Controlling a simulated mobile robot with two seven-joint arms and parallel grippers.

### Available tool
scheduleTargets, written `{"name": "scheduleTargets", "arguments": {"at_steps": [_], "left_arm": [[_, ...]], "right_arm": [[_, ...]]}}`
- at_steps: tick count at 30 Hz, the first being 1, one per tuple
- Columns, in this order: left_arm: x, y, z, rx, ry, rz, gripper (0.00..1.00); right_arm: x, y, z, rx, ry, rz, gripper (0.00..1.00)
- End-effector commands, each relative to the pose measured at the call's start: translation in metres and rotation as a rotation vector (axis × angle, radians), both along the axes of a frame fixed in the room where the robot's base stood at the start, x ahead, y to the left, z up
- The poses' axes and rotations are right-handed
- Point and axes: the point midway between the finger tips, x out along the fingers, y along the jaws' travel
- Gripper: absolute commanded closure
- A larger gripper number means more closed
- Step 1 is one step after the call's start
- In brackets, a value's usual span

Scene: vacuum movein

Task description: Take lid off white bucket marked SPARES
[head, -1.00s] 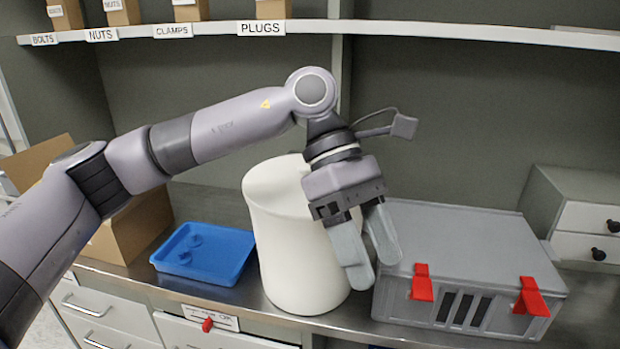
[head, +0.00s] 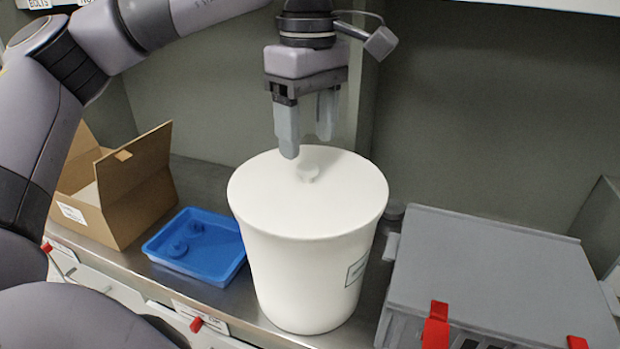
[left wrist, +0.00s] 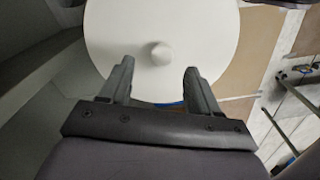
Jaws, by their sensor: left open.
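The white bucket (head: 300,275) stands upright on the metal counter, with a label (head: 356,270) on its right side too small to read. Its white lid (head: 265,200) is on top, with a small round knob (head: 307,173) in the middle. My left gripper (head: 306,145) is open and empty, above the lid close to the knob, fingers pointing down. In the left wrist view the lid (left wrist: 125,30) fills the upper middle, and the knob (left wrist: 160,53) shows ahead of and between the two open fingers (left wrist: 160,75). My right gripper is not in view.
A blue tray (head: 222,262) with small round parts lies left of the bucket. A grey case (head: 490,275) with red latches (head: 436,325) is close on the bucket's right.

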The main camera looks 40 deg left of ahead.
Motion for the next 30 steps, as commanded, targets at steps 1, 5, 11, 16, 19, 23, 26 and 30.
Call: {"name": "scheduleTargets", "arguments": {"at_steps": [1,5,11,16,19,23,26,30], "left_arm": [[-0.002,0.000,-0.006,0.000,0.002,0.000,0.38],[-0.004,0.000,-0.025,0.000,0.002,0.001,0.38],[-0.003,0.000,-0.041,-0.002,-0.001,0.003,0.38],[-0.003,0.000,-0.041,-0.002,-0.001,0.002,0.38],[-0.003,0.000,-0.041,-0.002,-0.001,0.002,0.64],[-0.003,0.000,-0.041,-0.002,-0.001,0.002,0.98],[-0.003,0.000,-0.041,-0.002,-0.001,0.002,0.98],[-0.003,0.000,-0.041,-0.002,-0.001,0.002,0.98]], "right_arm": [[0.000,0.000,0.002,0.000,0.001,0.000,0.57],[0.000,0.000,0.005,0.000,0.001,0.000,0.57],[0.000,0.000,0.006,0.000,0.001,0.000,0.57],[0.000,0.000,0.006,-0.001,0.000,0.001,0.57],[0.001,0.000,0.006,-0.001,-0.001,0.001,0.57],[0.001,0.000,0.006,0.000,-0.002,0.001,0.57],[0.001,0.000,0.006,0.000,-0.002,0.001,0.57],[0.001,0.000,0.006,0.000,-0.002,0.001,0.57]]}}
